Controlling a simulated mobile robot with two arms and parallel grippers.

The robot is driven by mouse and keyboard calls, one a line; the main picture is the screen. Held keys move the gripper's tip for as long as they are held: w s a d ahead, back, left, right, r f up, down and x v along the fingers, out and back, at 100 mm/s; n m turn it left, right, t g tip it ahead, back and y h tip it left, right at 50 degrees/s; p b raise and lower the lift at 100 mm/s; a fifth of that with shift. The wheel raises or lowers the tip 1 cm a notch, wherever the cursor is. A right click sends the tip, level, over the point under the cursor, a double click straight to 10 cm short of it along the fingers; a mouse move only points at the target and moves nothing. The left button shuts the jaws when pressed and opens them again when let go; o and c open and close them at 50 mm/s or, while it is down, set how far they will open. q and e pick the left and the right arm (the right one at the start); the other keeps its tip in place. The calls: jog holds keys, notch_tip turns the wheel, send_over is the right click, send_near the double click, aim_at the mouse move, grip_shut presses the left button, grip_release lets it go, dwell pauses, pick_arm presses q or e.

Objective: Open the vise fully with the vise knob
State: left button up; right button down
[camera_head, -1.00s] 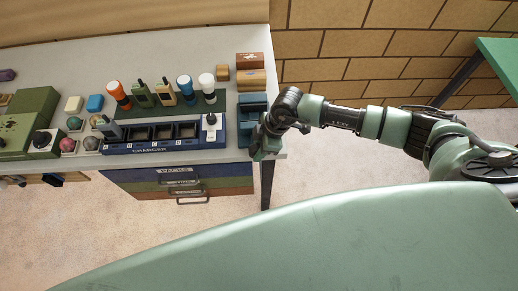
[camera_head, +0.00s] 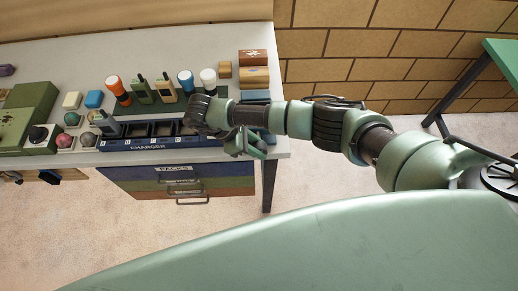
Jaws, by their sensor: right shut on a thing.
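The teal vise (camera_head: 256,96) sits at the right end of the bench, in front of a pair of small boxes. My right arm reaches in from the right and covers most of it, so the jaw gap is hidden. My right gripper (camera_head: 243,146) is at the vise's front, by the bench's front right corner. It is shut on the vise knob, which its fingers and wrist hide. My left gripper is not in view.
A blue charger rack (camera_head: 140,145) stands just left of the gripper. Flashlights and radios stand on a green mat behind it. The grey bench (camera_head: 180,52) is clear at the back. Drawers (camera_head: 178,182) lie below its front edge.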

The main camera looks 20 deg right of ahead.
jog(key=shift+w+a+g+h, duration=0.1)
jog(key=shift+g+h, duration=0.3)
jog(key=shift+h, duration=0.8)
jog(key=shift+f+h+b, duration=0.15)
jog(key=shift+h+b, duration=0.2)
jog(key=shift+h, duration=0.55)
jog(key=shift+f+g+h, duration=0.1)
jog(key=shift+g+h, duration=0.2)
jog(key=c, duration=1.1)
grip_release()
